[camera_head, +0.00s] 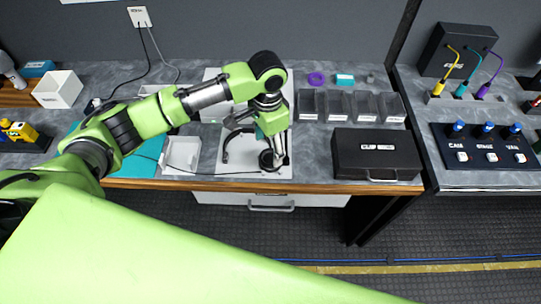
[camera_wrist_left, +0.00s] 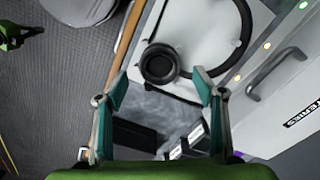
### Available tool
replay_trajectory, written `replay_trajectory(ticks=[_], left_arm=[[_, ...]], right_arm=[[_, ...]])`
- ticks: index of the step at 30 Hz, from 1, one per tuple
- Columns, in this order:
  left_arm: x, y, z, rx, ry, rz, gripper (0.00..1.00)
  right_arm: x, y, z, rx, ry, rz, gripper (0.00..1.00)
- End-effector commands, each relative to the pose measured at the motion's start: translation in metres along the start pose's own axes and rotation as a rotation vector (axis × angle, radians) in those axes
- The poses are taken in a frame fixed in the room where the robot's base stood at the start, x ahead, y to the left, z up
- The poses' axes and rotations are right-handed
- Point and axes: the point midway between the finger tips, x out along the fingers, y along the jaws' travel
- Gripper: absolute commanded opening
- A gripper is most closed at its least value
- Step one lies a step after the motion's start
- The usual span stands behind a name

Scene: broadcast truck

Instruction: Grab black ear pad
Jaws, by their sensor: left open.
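A black headset with a thin curved band (camera_head: 226,146) lies on a white panel on the workbench. Its round black ear pad (camera_head: 266,160) is near the panel's front edge. In the left wrist view the ear pad (camera_wrist_left: 158,63) shows as a dark ring, with the band (camera_wrist_left: 246,30) curving off to the right. My left gripper (camera_head: 277,150) points down by the ear pad. Its teal fingers (camera_wrist_left: 160,88) are spread wide, with nothing held between them. The ear pad appears just beyond the fingertips; contact cannot be told.
A white open tray (camera_head: 182,155) stands left of the panel. A black case (camera_head: 376,154) and grey bins (camera_head: 350,106) stand right. A white drawer with a handle (camera_head: 271,208) is below the bench edge. A cable runs across the bench to the headset.

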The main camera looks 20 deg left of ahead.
Motion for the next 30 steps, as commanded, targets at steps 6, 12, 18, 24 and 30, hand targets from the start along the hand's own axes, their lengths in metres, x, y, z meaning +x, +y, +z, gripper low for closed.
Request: replay_trajectory(ticks=[6,12,18,24,30], left_arm=[[0.032,0.002,0.001,-0.001,-0.004,0.001,0.63],[0.044,0.001,0.000,0.001,-0.001,-0.001,0.63],[0.044,0.001,0.000,0.001,-0.001,-0.001,0.50],[0.044,0.001,0.000,0.001,-0.001,-0.001,0.31],[0.043,0.001,0.000,0.001,-0.001,-0.001,0.31]], right_arm=[[-0.017,0.000,-0.002,0.000,0.000,0.000,0.00],[-0.018,-0.002,-0.002,0.000,0.000,-0.002,0.00],[-0.018,-0.004,-0.002,0.001,0.001,-0.005,0.00],[-0.018,-0.004,-0.002,0.001,0.001,-0.005,0.00],[-0.017,-0.004,-0.002,0.000,0.001,-0.005,0.00]])
